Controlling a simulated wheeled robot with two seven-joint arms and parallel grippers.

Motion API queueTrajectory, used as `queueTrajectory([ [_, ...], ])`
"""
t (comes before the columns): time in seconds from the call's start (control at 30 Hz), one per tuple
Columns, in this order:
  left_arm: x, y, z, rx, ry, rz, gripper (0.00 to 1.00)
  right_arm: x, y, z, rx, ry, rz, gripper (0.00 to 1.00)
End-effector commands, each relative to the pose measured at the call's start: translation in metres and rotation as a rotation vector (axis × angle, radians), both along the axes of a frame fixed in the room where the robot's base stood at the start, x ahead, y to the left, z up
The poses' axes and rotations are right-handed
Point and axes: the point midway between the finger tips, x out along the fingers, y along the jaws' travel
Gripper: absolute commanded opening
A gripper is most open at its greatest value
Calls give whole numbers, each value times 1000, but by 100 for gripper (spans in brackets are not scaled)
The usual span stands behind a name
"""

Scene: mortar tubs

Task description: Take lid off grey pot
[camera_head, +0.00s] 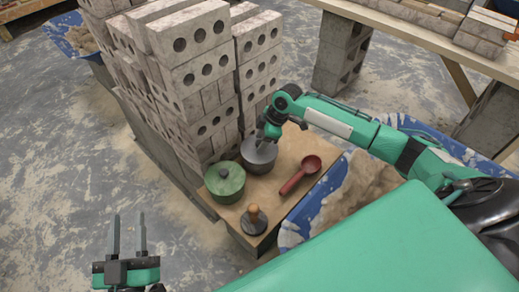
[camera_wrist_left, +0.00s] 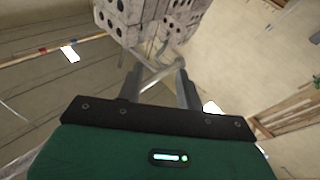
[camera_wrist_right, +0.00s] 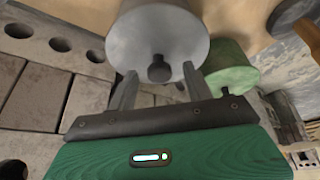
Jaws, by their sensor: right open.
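The grey pot (camera_head: 259,159) stands on a wooden board beside the brick stack, with its grey lid (camera_wrist_right: 152,38) on it. The lid has a dark knob (camera_wrist_right: 159,69). My right gripper (camera_head: 271,130) is over the lid and partly hides it in the head view. In the right wrist view, the open fingers (camera_wrist_right: 160,72) are on either side of the knob, with gaps between; I cannot tell how far down they reach. My left gripper (camera_head: 128,232) is open and empty at lower left, away from the pot; its parted fingers also show in the left wrist view (camera_wrist_left: 160,88).
A green lidded pot (camera_head: 225,181) stands close beside the grey pot. A red ladle (camera_head: 300,175) and a wooden-handled tool (camera_head: 254,219) lie on the board (camera_head: 285,211). Tall stacked bricks (camera_head: 190,75) rise behind the pots. A blue tub (camera_head: 330,200) is to the right.

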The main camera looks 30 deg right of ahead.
Motion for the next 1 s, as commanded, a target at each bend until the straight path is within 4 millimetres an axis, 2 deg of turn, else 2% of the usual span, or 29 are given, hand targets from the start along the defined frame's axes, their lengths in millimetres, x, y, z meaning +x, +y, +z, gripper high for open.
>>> queueTrajectory([
  [0.07, 0, 0, 0, 0, 1, 0, 36, 0, 0, 0, 0, 0, 0, 51],
  [0.1, 0, 0, 0, 0, 1, 0, 36, 0, 0, 0, 0, 0, 0, 47],
  [0.33, 0, 0, 0, 1, 2, 0, 36, 0, 0, 0, 0, 0, 0, 4],
  [0.77, 0, -1, -2, 5, 19, -3, 36, 0, 0, 7, 0, -1, 0, 4],
  [0.87, -3, -5, -15, 20, 86, -16, 36, 1, 0, 16, 0, -2, 1, 4],
  [1.0, -10, -12, -39, 49, 211, -40, 36, 1, 0, 38, 2, -4, 1, 4],
])
